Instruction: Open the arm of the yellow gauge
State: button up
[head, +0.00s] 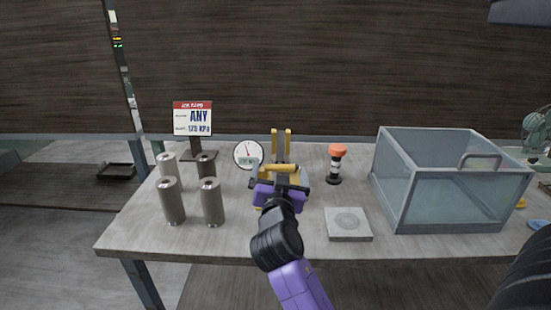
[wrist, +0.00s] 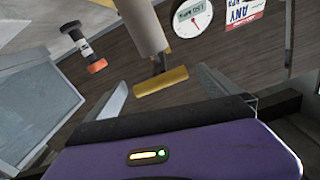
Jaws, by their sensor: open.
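The yellow gauge (head: 275,143) stands near the middle of the table, with two upright yellow posts and a yellow crossbar below them. A round white dial (head: 247,154) with a digital readout is at its left. My gripper (head: 281,180) is in front of the gauge and hides its lower part. In the wrist view, the yellow bar (wrist: 160,82) lies between my open gripper's two fingers (wrist: 163,90), near their tips. A pale grey column (wrist: 145,27) is behind the bar. I cannot tell whether the fingers touch the bar.
Several grey cylinders (head: 172,203) stand at the left, near a sign (head: 193,118). An orange-topped black post (head: 336,165) is right of the gauge. A flat square plate (head: 348,224) lies at the front, and a clear-walled bin (head: 397,205) stands at the right.

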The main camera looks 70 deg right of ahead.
aim_at(280, 163)
jog(key=p+x, duration=0.1)
jog(key=x, duration=0.5)
